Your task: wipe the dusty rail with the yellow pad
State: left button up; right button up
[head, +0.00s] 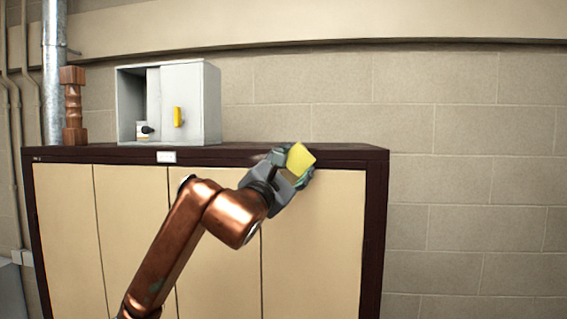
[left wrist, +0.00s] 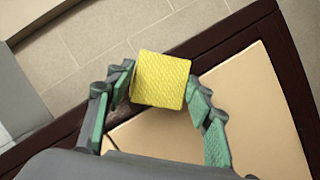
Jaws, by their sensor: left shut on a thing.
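The yellow pad (head: 301,158) is a square block held in front of the cabinet's top edge, right of its middle. My left gripper (head: 294,166) is shut on it. In the left wrist view, the pad (left wrist: 161,80) sits between the two green-lined fingers. The dark brown rail (head: 345,157) runs along the top front of the cabinet; the pad and gripper hide part of it. A faint greyish smear shows on it just left of the gripper. I cannot tell whether the pad touches the rail. My right gripper is not in view.
On the cabinet top, a grey metal box (head: 195,103) stands open on its left side, with a yellow handle and a small item inside. A turned wooden post (head: 74,105) stands at the far left. The top right of the box is clear up to the block wall (head: 440,120).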

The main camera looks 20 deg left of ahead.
aim_at(314, 161)
pick_arm(q)
jog(key=shift+w+d, duration=0.25)
jog(key=shift+d, duration=0.75)
jog(key=shift+w+d, duration=0.25)
jog(key=shift+d, duration=0.75)
jog(key=shift+s+a+b, duration=0.2)
jog(key=shift+a+b, duration=0.05)
jog(key=shift+a, duration=0.55)
jog(key=shift+s+a+b, duration=0.15)
jog(key=shift+a+b, duration=0.05)
jog(key=shift+a, duration=0.6)
jog(key=shift+s+a, duration=0.55)
jog(key=shift+a, duration=1.75)
jog(key=shift+s+a, duration=0.5)
jog(key=shift+a, duration=1.75)
jog(key=shift+s+a, duration=0.55)
jog(key=shift+a, duration=1.75)
jog(key=shift+d, duration=0.1)
